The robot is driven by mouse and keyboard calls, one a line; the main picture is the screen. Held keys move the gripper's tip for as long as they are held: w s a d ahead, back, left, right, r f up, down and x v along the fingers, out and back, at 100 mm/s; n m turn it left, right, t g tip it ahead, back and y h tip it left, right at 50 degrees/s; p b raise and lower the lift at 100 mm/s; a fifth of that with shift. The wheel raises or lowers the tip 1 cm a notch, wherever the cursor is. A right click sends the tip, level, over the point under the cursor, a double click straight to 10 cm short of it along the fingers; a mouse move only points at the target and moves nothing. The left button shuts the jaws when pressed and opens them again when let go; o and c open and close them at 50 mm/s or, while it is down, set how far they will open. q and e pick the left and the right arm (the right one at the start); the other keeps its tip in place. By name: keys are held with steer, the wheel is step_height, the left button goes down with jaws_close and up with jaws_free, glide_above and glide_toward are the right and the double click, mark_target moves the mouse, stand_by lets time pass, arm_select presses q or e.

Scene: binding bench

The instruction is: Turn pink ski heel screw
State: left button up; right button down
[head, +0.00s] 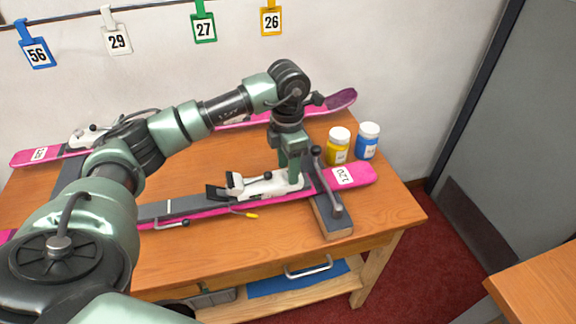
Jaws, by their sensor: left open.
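The nearer pink ski (205,210), with a grey middle and a "120" label at its right end, lies across the bench. Its white binding (250,186) is fixed on top, with a black part at its left end. My left gripper (292,182) points down at the right end of the white binding. It is open, and I cannot tell whether it touches the binding. I cannot make out the heel screw; the gripper covers that area. A second pink ski (341,101) lies behind, partly hidden by my left arm. My right gripper is not in view.
A clamp with a grey lever (328,184) on a wooden block (333,222) stands right beside the gripper. A yellow jar (338,150) and a blue jar (368,145) stand behind it. Numbered tags hang on the wall. The bench (225,255) is clear in front of the ski.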

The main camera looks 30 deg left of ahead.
arm_select(q)
step_height(320, 180, up, 8)
steer(key=shift+f+b, duration=0.1)
steer(key=shift+b, duration=0.45)
stand_by(0.3)
